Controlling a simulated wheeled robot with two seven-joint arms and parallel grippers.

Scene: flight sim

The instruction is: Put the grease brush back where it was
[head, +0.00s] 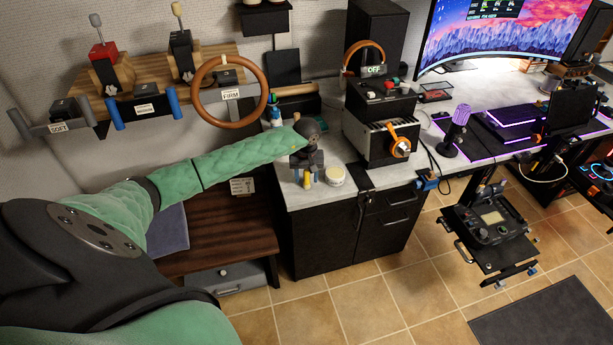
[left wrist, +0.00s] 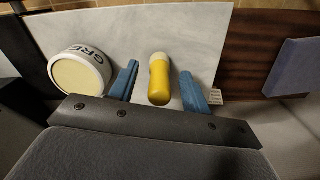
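The grease brush, a yellow handle with a paler end, sits between the fingers of my left gripper in the left wrist view (left wrist: 159,82). In the head view its yellow part (head: 308,179) shows at the front left of the light worktop. My left gripper (head: 307,173) points at the worktop with its two blue fingers spread. In the left wrist view (left wrist: 160,88) a gap shows on each side of the brush. A round grease tin (head: 334,176) stands just right of the gripper; its partly hidden label (left wrist: 92,62) starts "GRE". My right gripper is not seen.
The light worktop (head: 348,203) tops a black cabinet. A black amplifier-like box (head: 382,125) stands behind the tin. A dark wooden bench (head: 225,228) with a blue-grey pad is lower left. A wall shelf (head: 150,85) holds joysticks and a steering wheel.

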